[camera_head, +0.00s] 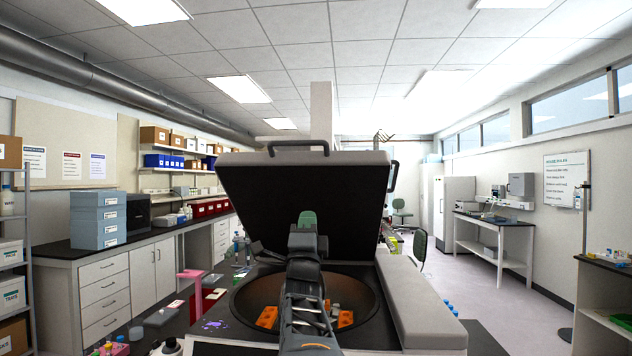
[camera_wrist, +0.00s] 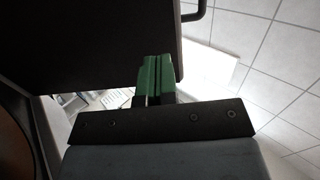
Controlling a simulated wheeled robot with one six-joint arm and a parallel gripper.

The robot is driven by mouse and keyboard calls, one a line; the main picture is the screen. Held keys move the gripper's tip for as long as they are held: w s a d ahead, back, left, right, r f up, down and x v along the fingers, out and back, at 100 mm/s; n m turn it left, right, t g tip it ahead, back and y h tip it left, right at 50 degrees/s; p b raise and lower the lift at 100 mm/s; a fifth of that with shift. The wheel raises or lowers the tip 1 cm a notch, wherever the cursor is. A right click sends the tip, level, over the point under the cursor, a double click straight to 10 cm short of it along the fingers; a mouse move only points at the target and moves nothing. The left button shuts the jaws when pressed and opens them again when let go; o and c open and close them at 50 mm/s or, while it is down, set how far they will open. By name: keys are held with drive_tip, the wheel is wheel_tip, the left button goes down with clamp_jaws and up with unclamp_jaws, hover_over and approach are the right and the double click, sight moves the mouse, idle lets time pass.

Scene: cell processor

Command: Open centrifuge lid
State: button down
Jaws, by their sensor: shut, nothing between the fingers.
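The centrifuge lid (camera_head: 260,185) stands raised and tilted back above the centrifuge in the head view. A dark handle (camera_head: 298,145) runs along its top edge. The open bowl (camera_head: 258,292) shows below it, with orange holders (camera_head: 267,317) inside. My gripper (camera_head: 307,219) has green fingertips and is in front of the lid's underside. The head view does not show whether it touches the lid. In the wrist view my gripper (camera_wrist: 153,78) is shut and empty, beside the dark lid (camera_wrist: 90,40). The lid's handle (camera_wrist: 195,10) is at the top there.
The centrifuge's light grey side housing (camera_head: 420,300) is right of the bowl. A pink stand (camera_head: 193,290) and small bottles are to the left. A counter with drawers (camera_head: 103,290) runs along the left wall. Floor (camera_head: 505,305) is clear at right.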

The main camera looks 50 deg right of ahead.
sight(316, 170)
drive_tip(key=shift+m+h, duration=0.3)
drive_tip(key=p+x, duration=0.2)
drive_tip(key=x, duration=0.2)
drive_tip(key=p+x, duration=0.3)
drive_tip(key=x, duration=0.1)
drive_tip(key=p+x, duration=0.2)
drive_tip(key=x, duration=0.2)
drive_tip(key=shift+s+d+r+p, duration=0.25)
drive_tip(key=shift+p, duration=0.15)
drive_tip(key=shift+p+x, duration=0.55)
drive_tip(key=shift+x, duration=0.2)
drive_tip(key=shift+w+f, duration=0.1)
